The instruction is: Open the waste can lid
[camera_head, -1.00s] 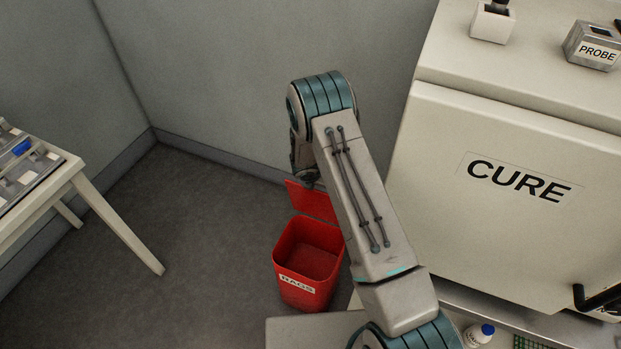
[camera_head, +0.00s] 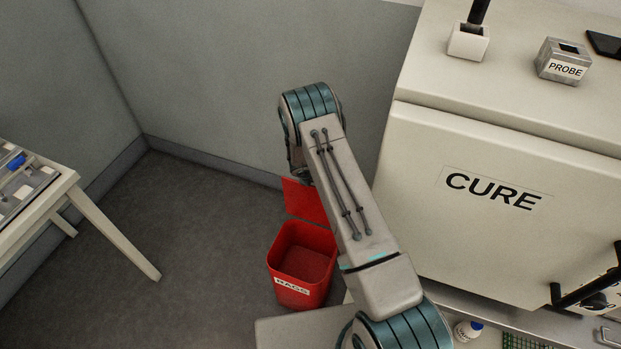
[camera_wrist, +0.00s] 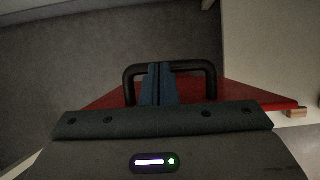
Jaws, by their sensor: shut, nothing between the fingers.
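The red waste can (camera_head: 302,262) with a RAGS label stands on the floor. Its lid (camera_head: 304,200) is raised at the back, tilted up against the wall side, and the can's inside is visible. In the wrist view the red lid (camera_wrist: 240,95) lies beyond my gripper (camera_wrist: 158,68), with a black handle (camera_wrist: 190,67) on it. My gripper's fingers are together, in front of or within the handle loop; I cannot tell whether they touch it. In the head view my arm hides my gripper.
The CURE cabinet (camera_head: 490,200) stands close to the right of the can. A white table (camera_head: 115,232) is at the left. The grey floor (camera_head: 200,220) between is clear. A white box (camera_head: 468,42) and the PROBE box (camera_head: 564,62) are on the cabinet.

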